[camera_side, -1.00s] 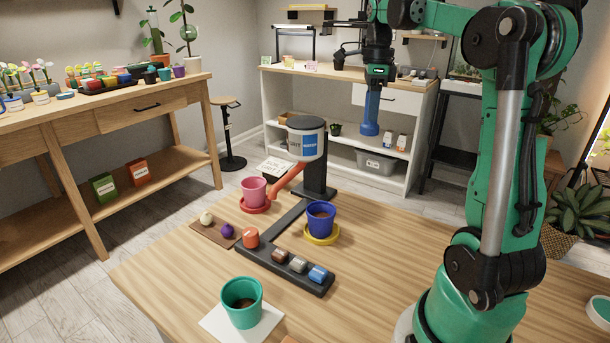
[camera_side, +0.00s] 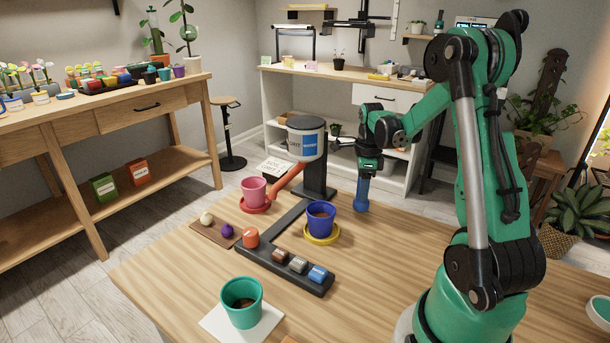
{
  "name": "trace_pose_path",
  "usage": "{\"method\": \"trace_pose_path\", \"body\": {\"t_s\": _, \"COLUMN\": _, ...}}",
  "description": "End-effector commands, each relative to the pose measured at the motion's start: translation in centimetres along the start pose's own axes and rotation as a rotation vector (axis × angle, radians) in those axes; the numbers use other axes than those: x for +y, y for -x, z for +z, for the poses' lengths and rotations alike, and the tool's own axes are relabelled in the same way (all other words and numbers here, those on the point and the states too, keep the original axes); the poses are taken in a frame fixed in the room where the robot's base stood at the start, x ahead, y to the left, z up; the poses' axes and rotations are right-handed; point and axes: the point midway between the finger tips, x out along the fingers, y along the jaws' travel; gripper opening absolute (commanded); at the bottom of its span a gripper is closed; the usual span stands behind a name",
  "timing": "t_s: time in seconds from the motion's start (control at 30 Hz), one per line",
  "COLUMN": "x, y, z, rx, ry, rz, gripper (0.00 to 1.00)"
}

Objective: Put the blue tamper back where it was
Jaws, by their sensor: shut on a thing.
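The blue tamper (camera_side: 362,193) hangs upright, pointing down, below my gripper (camera_side: 369,170). My gripper is shut on its top end. The tamper's wide foot is at or just above the far edge of the wooden table, right of the blue pot; I cannot tell whether it touches the wood. The blue pot (camera_side: 320,219) with soil stands on a yellow saucer (camera_side: 322,240).
A dispenser (camera_side: 306,138) with an orange chute stands behind the pots. A pink pot (camera_side: 253,190) is at left, a teal pot (camera_side: 242,301) in front. A dark rack (camera_side: 263,257) holds several small blocks. The table's right middle is clear.

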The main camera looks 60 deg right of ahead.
Motion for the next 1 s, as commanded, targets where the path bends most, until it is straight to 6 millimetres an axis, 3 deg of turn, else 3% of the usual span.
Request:
{"method": "trace_pose_path", "body": {"t_s": 0.1, "x": 0.02, "y": -1.04, "z": -0.01, "rx": 0.000, "ry": 0.000, "rz": 0.000, "gripper": 0.00}}
{"method": "trace_pose_path", "body": {"t_s": 0.47, "x": 0.01, "y": -1.36, "z": 0.00, "rx": 0.000, "ry": 0.000, "rz": 0.000, "gripper": 0.00}}
{"method": "trace_pose_path", "body": {"t_s": 0.5, "x": 0.02, "y": -1.35, "z": 0.00, "rx": 0.000, "ry": 0.000, "rz": 0.000, "gripper": 0.43}}
{"method": "trace_pose_path", "body": {"t_s": 0.6, "x": 0.02, "y": -1.33, "z": -0.01, "rx": 0.000, "ry": 0.000, "rz": 0.000, "gripper": 0.66}}
{"method": "trace_pose_path", "body": {"t_s": 1.0, "x": 0.03, "y": -0.62, "z": -0.01, "rx": 0.000, "ry": 0.000, "rz": 0.000, "gripper": 0.66}}
